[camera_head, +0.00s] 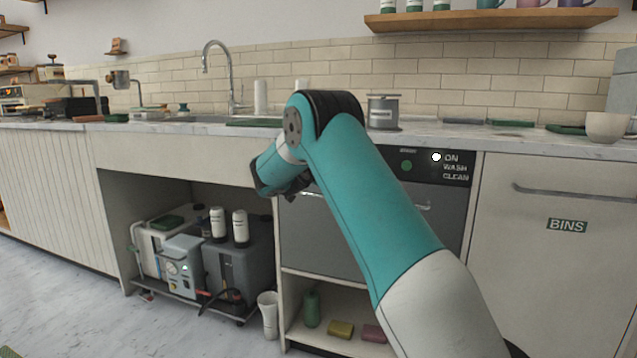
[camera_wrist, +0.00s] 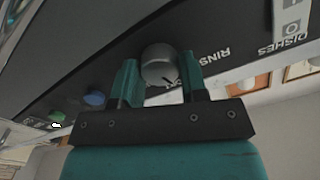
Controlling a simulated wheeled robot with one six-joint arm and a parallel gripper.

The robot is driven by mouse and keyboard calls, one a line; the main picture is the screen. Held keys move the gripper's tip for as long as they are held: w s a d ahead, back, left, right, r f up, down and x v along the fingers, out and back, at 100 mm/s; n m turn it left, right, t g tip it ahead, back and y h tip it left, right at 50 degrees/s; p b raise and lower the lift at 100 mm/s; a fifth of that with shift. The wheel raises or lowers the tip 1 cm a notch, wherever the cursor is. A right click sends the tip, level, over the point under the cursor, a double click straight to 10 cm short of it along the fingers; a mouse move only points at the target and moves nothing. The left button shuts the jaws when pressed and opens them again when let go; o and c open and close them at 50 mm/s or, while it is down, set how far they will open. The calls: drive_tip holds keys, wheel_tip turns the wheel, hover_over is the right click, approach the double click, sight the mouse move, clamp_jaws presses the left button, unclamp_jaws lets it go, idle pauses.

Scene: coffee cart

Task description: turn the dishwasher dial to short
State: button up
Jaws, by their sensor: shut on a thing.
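The dishwasher dial (camera_wrist: 158,65) is a round silver knob on the dark control panel in the wrist view. My gripper (camera_wrist: 160,80) has one finger on each side of the dial and is shut on it. A dark pointer line shows on the dial's lower right side. The words RINSE and DISHES are readable upside down to its right; no word "short" is readable. In the head view, the dishwasher (camera_head: 345,235) has a dark panel (camera_head: 422,178) with ON, WASH and CLEAN labels, and the light beside ON is white. My arm hides the dial there.
A green button (camera_wrist: 95,100) and a blue one (camera_wrist: 57,116) are on the panel left of the dial in the wrist view. The marble counter (camera_head: 460,137) runs above the panel. A BINS cabinet (camera_head: 560,260) is on the right, and an open bay with grey machines is on the left.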

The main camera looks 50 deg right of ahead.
drive_tip(key=shift+f+m+b, duration=0.1)
drive_tip(key=shift+m+b, duration=1)
drive_tip(key=shift+b, duration=0.5)
drive_tip(key=o, duration=0.9)
drive_tip(key=v, duration=1.7)
drive_tip(key=shift+s+a+p, duration=0.15)
drive_tip(key=shift+a+p, duration=0.05)
drive_tip(key=shift+p, duration=0.2)
